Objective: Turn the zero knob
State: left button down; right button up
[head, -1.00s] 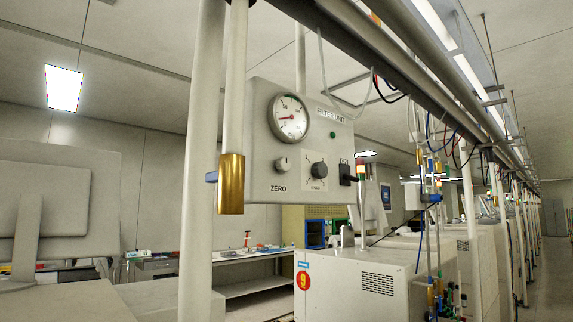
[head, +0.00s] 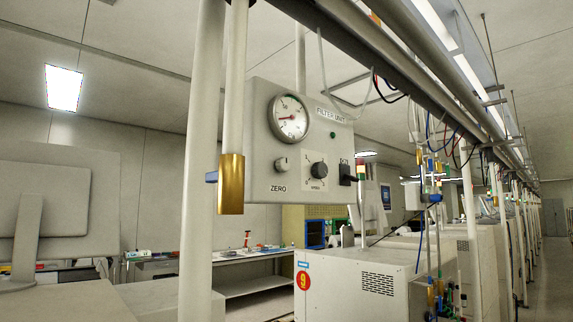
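The zero knob (head: 282,164) is a small light knob low on the left of the grey filter unit box (head: 260,145). The label "ZERO" (head: 279,188) stands just below it. A round gauge (head: 289,118) with a red needle is above the knob. A larger dark knob (head: 318,171) sits to the right on the same panel, and a black switch (head: 347,175) is at the panel's right edge. Neither of my grippers shows in the head view. Nothing covers the zero knob.
A white pole (head: 203,130) and a pipe with a brass fitting (head: 231,184) stand just left of the box. A white cabinet marked 9 (head: 345,284) is below right. The back of a monitor (head: 60,200) is at the left. Overhead rails (head: 350,40) run above.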

aim_at(283, 165)
jog(key=z, duration=2.15)
jog(key=k, duration=0.5)
jog(key=u, duration=1.85)
